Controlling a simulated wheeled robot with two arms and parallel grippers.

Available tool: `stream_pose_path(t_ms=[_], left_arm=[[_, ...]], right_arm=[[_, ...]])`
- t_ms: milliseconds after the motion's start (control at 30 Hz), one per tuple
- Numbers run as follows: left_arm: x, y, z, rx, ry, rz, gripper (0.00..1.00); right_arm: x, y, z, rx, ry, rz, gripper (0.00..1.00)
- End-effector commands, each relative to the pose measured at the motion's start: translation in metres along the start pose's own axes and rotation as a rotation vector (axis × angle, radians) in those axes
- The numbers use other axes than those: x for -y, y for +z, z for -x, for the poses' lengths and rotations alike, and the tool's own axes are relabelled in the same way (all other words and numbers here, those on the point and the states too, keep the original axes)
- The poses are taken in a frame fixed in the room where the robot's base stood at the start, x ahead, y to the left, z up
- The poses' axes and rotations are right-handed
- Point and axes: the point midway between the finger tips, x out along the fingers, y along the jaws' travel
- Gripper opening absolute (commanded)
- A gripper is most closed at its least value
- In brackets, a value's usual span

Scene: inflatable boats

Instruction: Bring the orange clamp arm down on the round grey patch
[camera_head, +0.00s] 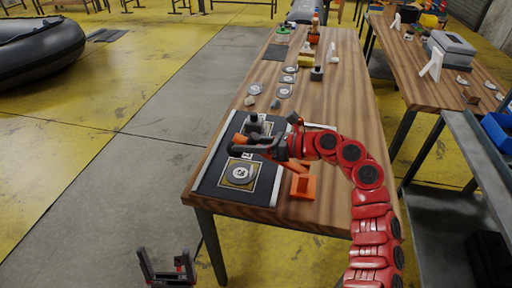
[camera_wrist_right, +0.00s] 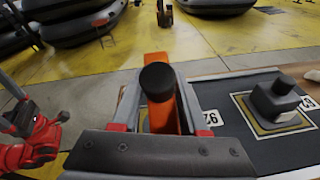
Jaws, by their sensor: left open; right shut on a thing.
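The round grey patch (camera_head: 240,173) lies on a beige square on the black mat (camera_head: 212,178), near the table's front left corner. The orange clamp's base (camera_head: 302,186) stands at the mat's right edge. My right gripper (camera_head: 262,147) is shut on the orange clamp arm (camera_head: 241,138), beyond and above the patch. In the right wrist view the orange clamp arm (camera_wrist_right: 161,118) stands between the fingers, with a black round pad on it. The patch cannot be made out there. My left gripper (camera_head: 167,268) is open and empty, low to the left of the table.
A dark grey block (camera_head: 254,125) sits on the mat's far square; it also shows in the right wrist view (camera_wrist_right: 275,98). Several grey discs (camera_head: 284,91) and small stones lie farther along the wooden table. A second table (camera_head: 430,85) stands to the right.

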Motion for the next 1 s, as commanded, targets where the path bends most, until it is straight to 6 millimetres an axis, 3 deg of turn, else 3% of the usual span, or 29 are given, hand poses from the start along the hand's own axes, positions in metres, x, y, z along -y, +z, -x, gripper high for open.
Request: stream_pose_path(t_ms=[200,467,1000], left_arm=[[0.000,0.001,0.006,0.000,0.000,0.000,0.91],[0.000,0.001,0.006,0.000,0.000,0.000,0.91],[0.000,0.001,0.006,0.000,0.000,0.000,0.91]], right_arm=[[0.006,-0.024,-0.013,-0.153,-0.039,0.004,0.00],[0.010,-0.040,-0.020,-0.262,-0.067,0.013,0.00],[0.013,-0.046,-0.021,-0.302,-0.081,0.017,0.00]])
